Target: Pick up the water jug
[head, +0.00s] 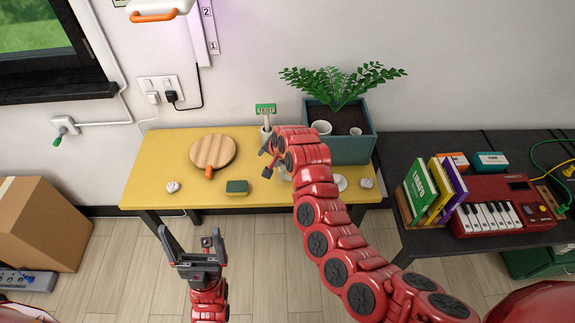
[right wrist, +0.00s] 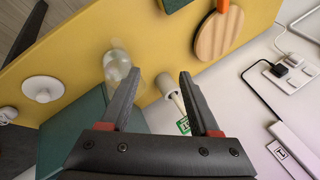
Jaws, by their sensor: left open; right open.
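A clear, see-through vessel (right wrist: 116,64), which looks like the water jug, stands on the yellow table (head: 150,188) in the right wrist view. It is just left of my right gripper's left finger, outside the jaws, and partly hidden by that finger. In the head view my right arm hides most or all of it. My right gripper (head: 266,160) is open over the table; its open fingers also show in the right wrist view (right wrist: 160,74). My left gripper (head: 190,236) is open and empty in front of the table's front edge.
A small white pot (right wrist: 166,84) with a green sign (head: 265,108) is near my right fingers. A teal planter (head: 355,150) stands behind right. A round wooden board (head: 212,150), a sponge (head: 237,187) and a white knobbed disc (right wrist: 42,89) lie on the table. A dark desk (head: 420,150) stands right.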

